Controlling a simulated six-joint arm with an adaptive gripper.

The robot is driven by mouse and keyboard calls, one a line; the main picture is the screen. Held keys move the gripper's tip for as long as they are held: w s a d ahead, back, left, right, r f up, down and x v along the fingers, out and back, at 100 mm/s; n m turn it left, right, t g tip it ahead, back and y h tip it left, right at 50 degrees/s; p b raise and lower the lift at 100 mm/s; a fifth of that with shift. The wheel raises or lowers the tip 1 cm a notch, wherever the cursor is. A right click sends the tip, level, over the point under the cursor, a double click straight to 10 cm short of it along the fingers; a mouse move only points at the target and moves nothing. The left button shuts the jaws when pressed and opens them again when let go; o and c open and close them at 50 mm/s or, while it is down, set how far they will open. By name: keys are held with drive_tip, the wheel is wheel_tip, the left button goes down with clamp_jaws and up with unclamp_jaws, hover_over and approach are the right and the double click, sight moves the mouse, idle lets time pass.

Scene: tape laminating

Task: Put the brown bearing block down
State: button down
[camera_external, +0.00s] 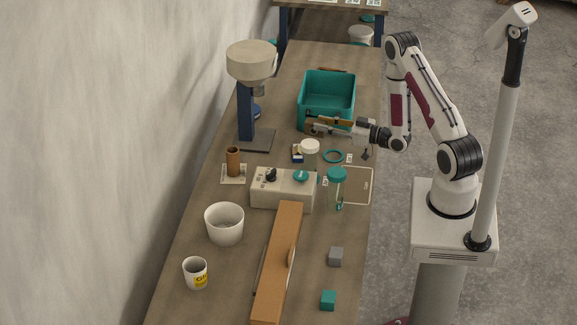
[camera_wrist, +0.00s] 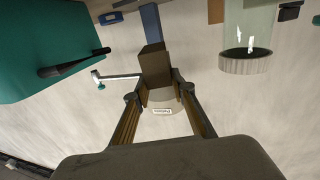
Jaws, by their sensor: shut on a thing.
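My gripper (camera_external: 316,126) is over the table, just in front of the teal bin (camera_external: 327,109). In the wrist view my gripper's fingers (camera_wrist: 159,92) are shut on the brown bearing block (camera_wrist: 154,62), a plain dark-brown block that sticks out beyond the fingertips. In the outside view the block is too small to tell from the fingers. Whether it touches anything below cannot be told.
A white-lidded jar (camera_external: 310,146), a teal ring (camera_external: 333,156) and a teal-lidded jar (camera_external: 337,174) stand near the gripper. The drill-press-like stand (camera_external: 246,110) is to the left. A control box (camera_external: 283,188) and long brown board (camera_external: 277,265) lie nearer the camera.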

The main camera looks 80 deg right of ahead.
drive_tip(key=s+a+n+y, duration=0.6)
drive_tip(key=s+a+y, duration=0.4)
drive_tip(key=s+a, duration=0.1)
drive_tip(key=shift+s+a+n+g+y, duration=0.25)
drive_tip(key=shift+s+n+g+y, duration=0.1)
drive_tip(key=shift+n+g+y, duration=0.05)
drive_tip(key=shift+f, duration=0.2)
drive_tip(key=shift+f, duration=2.85)
drive_tip(key=shift+f, duration=2.05)
drive_tip(key=shift+f, duration=0.1)
